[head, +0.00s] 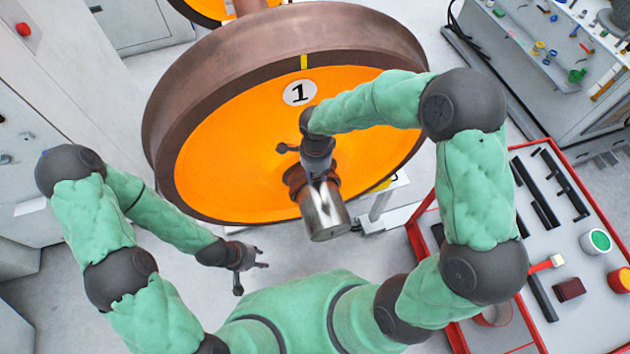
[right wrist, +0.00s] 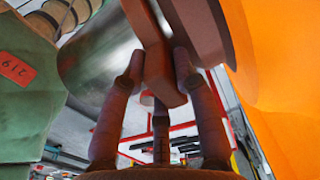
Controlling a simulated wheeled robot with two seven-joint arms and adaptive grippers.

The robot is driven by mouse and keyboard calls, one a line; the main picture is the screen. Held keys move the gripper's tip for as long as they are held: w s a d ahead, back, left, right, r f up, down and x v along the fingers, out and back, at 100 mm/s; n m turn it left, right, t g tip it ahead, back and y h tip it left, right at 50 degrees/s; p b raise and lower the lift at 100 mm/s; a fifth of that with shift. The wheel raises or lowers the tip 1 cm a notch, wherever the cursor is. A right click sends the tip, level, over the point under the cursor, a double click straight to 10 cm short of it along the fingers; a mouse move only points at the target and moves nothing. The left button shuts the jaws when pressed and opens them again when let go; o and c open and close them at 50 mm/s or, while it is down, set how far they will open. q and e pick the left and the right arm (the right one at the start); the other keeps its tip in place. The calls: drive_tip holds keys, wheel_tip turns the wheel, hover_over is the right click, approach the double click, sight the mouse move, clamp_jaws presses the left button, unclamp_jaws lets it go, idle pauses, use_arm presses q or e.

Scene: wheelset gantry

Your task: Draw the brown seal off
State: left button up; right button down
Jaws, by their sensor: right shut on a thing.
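The large wheel (head: 240,150) has an orange face marked with a black 1 and a brown rim. A silver axle end (head: 328,215) sticks out from its middle. The brown seal (head: 297,178) sits around the axle near the wheel, partly hidden by my right gripper (head: 316,160). In the right wrist view, my right gripper (right wrist: 158,72) is shut on a brown edge of the seal (right wrist: 152,45), with the silver axle end (right wrist: 95,60) left of it and the orange wheel face (right wrist: 285,60) at right. My left gripper (head: 256,268) is open and empty, low before the wheel.
A red-edged tray (head: 590,225) at the right holds black bars, a brown block (head: 569,289) and round containers. A workbench (head: 560,75) with small tools stands at the back right. Grey cabinets line the left. Floor is free between them and the wheel.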

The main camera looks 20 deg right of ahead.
sight(326, 208)
drive_tip(key=shift+s+b, duration=0.55)
drive_tip(key=shift+s, duration=1.35)
drive_tip(key=shift+s+d+b, duration=0.15)
drive_tip(key=shift+s+b, duration=0.55)
drive_tip(key=shift+s, duration=1.8)
drive_tip(key=shift+s, duration=0.1)
drive_tip(key=shift+s, duration=0.15)
drive_tip(key=shift+s+d+r+b, duration=0.1)
drive_tip(key=shift+s+b, duration=0.35)
drive_tip(key=shift+s, duration=1.8)
drive_tip(key=shift+s, duration=2.2)
